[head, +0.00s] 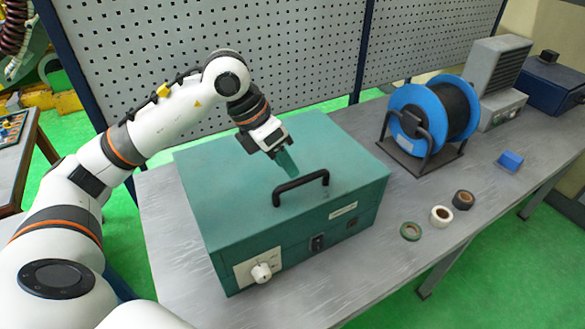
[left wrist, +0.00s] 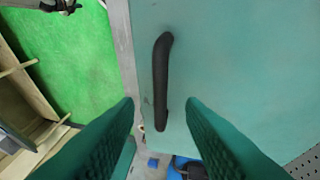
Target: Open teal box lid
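The teal box (head: 225,198) stands on the grey workbench with its lid shut. A black bar handle (head: 301,187) is fixed on top of the lid near the front edge. My left gripper (head: 288,164) hovers just behind and above the handle, its teal fingers pointing down. In the left wrist view the fingers are spread apart, and the handle (left wrist: 161,80) lies beyond their tips, roughly between them, with nothing gripped. Whether a fingertip touches the lid cannot be told. My right gripper is not in view.
Right of the box stand a blue cable reel (head: 433,112), a grey vented unit (head: 497,80) and a dark blue box (head: 551,86). Several tape rolls (head: 440,215) and a small blue block (head: 510,161) lie on the bench (head: 376,265). A perforated panel (head: 290,45) rises behind.

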